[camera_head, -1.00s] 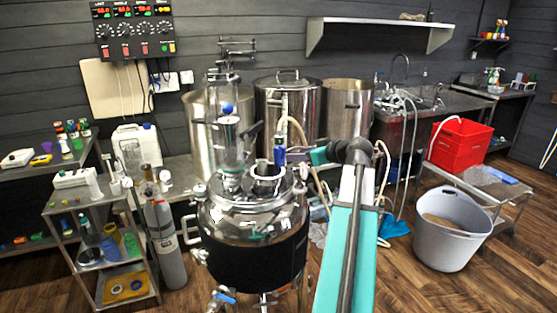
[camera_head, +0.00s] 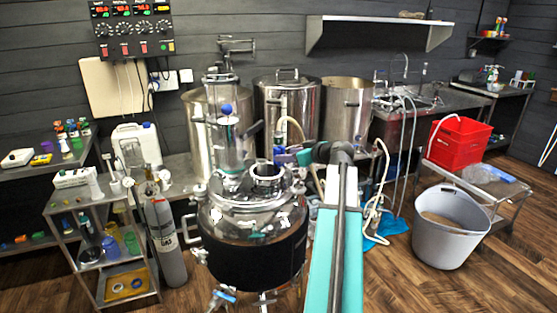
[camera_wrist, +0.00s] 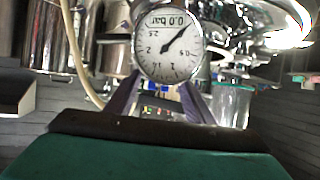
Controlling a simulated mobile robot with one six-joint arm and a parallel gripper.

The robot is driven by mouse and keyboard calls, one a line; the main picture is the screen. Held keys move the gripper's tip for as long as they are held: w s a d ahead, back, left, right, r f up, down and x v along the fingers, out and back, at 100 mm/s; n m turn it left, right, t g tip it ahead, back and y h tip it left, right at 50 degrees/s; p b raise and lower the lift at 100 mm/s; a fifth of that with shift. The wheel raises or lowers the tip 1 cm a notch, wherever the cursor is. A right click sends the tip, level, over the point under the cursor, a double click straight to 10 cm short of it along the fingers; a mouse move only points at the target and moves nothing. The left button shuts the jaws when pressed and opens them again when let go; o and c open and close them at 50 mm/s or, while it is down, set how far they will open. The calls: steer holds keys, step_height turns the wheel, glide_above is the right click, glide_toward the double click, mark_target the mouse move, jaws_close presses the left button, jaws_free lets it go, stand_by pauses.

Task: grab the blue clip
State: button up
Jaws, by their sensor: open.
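I cannot make out the blue clip for certain in either view. A small blue spot (camera_head: 279,141) shows above my gripper (camera_head: 280,157) in the head view, but it is too small to identify. In the wrist view, the two purple fingers of my gripper (camera_wrist: 160,92) stand apart. A round pressure gauge (camera_wrist: 168,42) reading 0.0 bar fills the space beyond and between the fingertips, with its text upside down. I cannot tell whether the fingers touch it. Small blue patches behind the gauge are partly hidden.
The steel kettle (camera_head: 252,240) stands just below my gripper, with a glass column (camera_head: 228,140) on its left. Large steel pots (camera_head: 287,105) stand behind. A grey bucket (camera_head: 447,242) and a red crate (camera_head: 460,141) are at right. The floor at front right is clear.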

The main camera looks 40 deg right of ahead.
steer(key=shift+p+x, duration=0.6)
steer(key=shift+x, duration=1.4)
steer(key=c, duration=1.1)
steer(key=shift+r, duration=0.1)
steer(key=shift+r+b, duration=1.05)
steer(key=shift+r, duration=3.85)
